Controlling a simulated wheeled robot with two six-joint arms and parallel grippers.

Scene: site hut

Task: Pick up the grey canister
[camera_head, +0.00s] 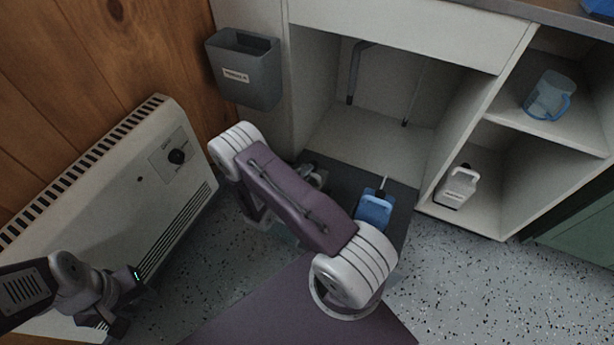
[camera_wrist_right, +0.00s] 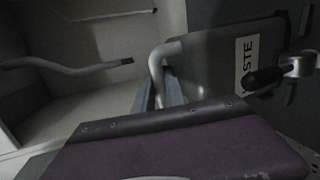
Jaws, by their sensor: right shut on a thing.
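The grey canister (camera_wrist_right: 205,72) fills the middle and right of the right wrist view, tilted in the picture. It has a looped handle (camera_wrist_right: 158,58) and a pale label ending in "STE". My right gripper (camera_wrist_right: 158,92) is shut at its handle; my purple arm link hides much of the grip. In the head view my right arm covers the gripper and most or all of the canister. My left gripper (camera_head: 118,322) is at the lower left, near the heater; its finger gap is unclear.
A blue container (camera_head: 375,208) stands on a dark mat (camera_head: 407,202) before the open cabinet (camera_head: 365,130). A white canister (camera_head: 457,187) and a blue jug (camera_head: 548,95) sit in the right shelves. A grey wall bin (camera_head: 243,75) and heater (camera_head: 100,200) are left. Floor right is clear.

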